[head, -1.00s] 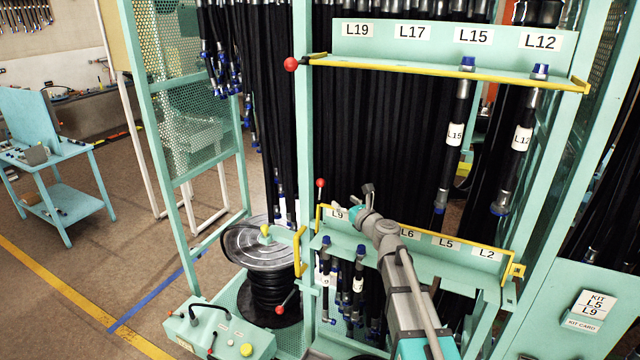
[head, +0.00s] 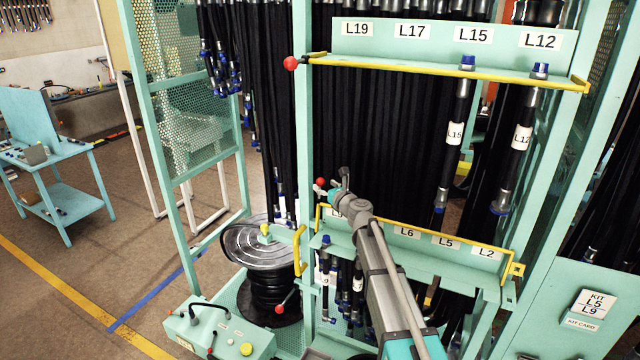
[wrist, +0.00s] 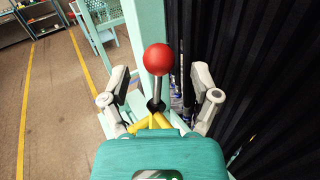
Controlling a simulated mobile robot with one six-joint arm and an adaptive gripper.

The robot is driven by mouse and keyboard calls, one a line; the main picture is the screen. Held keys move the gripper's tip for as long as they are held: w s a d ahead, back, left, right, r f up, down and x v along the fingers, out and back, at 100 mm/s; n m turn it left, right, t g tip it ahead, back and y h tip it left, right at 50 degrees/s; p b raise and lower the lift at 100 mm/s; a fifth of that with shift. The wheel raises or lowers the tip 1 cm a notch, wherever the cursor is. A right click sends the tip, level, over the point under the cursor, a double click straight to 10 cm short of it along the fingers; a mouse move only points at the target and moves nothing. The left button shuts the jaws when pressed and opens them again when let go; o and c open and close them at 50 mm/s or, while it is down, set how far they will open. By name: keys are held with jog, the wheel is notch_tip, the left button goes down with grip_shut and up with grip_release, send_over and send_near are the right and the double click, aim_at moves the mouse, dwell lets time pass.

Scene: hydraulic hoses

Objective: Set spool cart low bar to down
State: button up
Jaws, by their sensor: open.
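The low bar (head: 498,259) is a yellow rail along the front of the lower labelled shelf on the spool cart. At its left end a lever with a red ball knob (head: 320,183) points upward; the knob shows large in the wrist view (wrist: 158,59), on a grey rod above a yellow bracket. My gripper (head: 338,182) is just right of the knob in the head view. In the wrist view my gripper (wrist: 162,90) is open, with one finger on each side of the rod and gaps between. Part of the low bar is hidden behind my arm.
The upper shelf has a yellow bar (head: 440,75) with its own red knob (head: 290,63). Hoses (head: 455,135) hang from it to the right of my arm. A green post (head: 303,120) stands close by on the left. A hose spool (head: 272,290) sits below left.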

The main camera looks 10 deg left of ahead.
jog(key=shift+x, duration=1.4)
grip_shut()
